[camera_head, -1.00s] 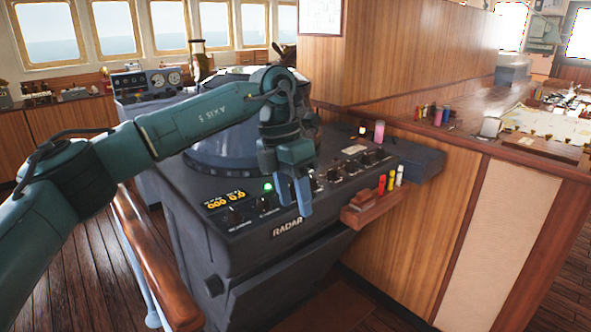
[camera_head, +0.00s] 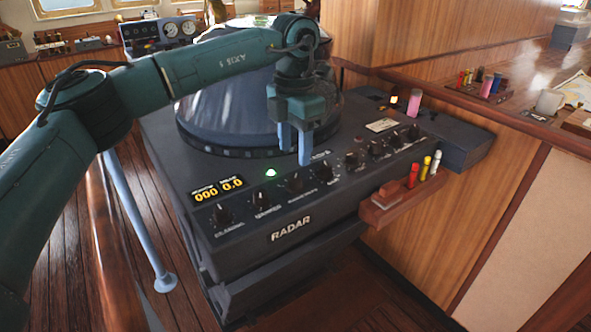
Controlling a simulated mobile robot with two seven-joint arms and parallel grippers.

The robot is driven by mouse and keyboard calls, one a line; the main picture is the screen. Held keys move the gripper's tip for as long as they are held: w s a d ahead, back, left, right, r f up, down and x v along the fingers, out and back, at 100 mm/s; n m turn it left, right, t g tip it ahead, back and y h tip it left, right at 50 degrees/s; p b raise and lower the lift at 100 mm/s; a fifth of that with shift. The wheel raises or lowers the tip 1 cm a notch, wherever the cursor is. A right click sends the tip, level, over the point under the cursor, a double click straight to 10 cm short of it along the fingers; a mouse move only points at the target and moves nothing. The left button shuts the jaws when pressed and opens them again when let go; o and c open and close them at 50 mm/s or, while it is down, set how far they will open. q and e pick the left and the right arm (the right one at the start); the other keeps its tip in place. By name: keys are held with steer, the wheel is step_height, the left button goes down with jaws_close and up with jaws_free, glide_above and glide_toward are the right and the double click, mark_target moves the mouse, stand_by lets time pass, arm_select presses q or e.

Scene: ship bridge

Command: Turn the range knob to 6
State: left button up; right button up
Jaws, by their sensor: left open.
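The radar console (camera_head: 270,262) has a sloped panel with a row of black knobs along its front. The labels are too small to read surely, so I cannot tell which knob is the range knob or where it points. One knob (camera_head: 295,183) is just below my fingers in the picture, with another knob (camera_head: 326,174) to its right. My left gripper (camera_head: 295,150) points down over the back of the knob row. Its two blue fingers are apart with nothing between them, and no knob is between them. My right gripper is not in view.
A lit yellow display (camera_head: 218,188) and a green lamp (camera_head: 270,172) are on the panel. The round radar hood (camera_head: 225,110) rises behind the gripper. A wooden holder (camera_head: 385,206) with coloured markers juts out at the right front. A wooden rail (camera_head: 98,250) runs at left.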

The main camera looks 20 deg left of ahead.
mark_target(295, 178)
arm_select(q)
step_height(295, 178, down, 7)
steer(key=shift+r+p, duration=0.1)
steer(key=shift+p, duration=0.2)
steer(key=c, duration=1)
